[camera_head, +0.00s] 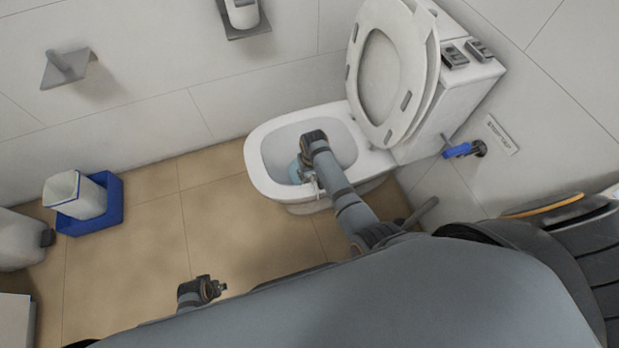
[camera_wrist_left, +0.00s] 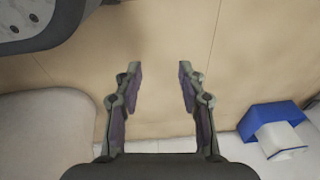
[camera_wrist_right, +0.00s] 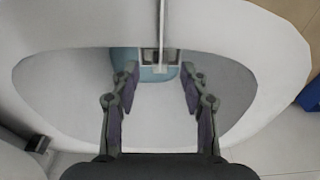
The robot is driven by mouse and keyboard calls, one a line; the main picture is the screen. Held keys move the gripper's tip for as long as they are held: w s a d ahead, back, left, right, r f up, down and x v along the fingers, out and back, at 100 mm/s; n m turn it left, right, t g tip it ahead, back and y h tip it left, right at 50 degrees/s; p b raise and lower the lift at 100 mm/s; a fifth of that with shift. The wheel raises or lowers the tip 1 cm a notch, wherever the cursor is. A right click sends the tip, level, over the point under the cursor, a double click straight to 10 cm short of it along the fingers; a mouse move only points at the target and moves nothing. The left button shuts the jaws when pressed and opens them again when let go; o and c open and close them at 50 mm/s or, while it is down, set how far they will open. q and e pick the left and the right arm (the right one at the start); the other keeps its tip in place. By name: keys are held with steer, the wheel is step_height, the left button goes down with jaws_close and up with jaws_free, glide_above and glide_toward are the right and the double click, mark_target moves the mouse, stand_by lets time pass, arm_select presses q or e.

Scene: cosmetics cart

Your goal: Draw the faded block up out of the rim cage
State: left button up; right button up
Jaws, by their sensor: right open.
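The rim cage (camera_wrist_right: 161,25) shows in the right wrist view as a thin pale strap coming down over the toilet rim to a small frame. A pale, greyish block (camera_wrist_right: 153,57) seems to sit in that frame; its edges are hard to make out. My right gripper (camera_wrist_right: 158,77) is open and empty, its fingertips apart on either side below the cage in the picture. In the head view my right arm reaches over the bowl, and its gripper (camera_head: 309,180) partly hides the cage. My left gripper (camera_wrist_left: 157,75) is open and empty above the floor.
The toilet bowl (camera_head: 262,178) has its lid and seat (camera_head: 388,75) raised, with blue water (camera_wrist_right: 160,74) inside. A blue tray (camera_head: 72,224) holding a white container (camera_head: 80,194) stands on the floor at left. A blue-handled valve (camera_head: 457,151) is right of the toilet. The middle floor is clear.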

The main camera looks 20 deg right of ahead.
steer(key=shift+w+f+b, duration=0.1)
steer(key=shift+f+b, duration=0.7)
steer(key=shift+f, duration=0.05)
arm_select(q)
step_height(320, 180, up, 6)
steer(key=w+d, duration=0.2)
steer(key=shift+w, duration=0.4)
arm_select(e)
steer(key=shift+c, duration=0.2)
jaws_close()
arm_select(q)
steer(key=shift+r, duration=0.1)
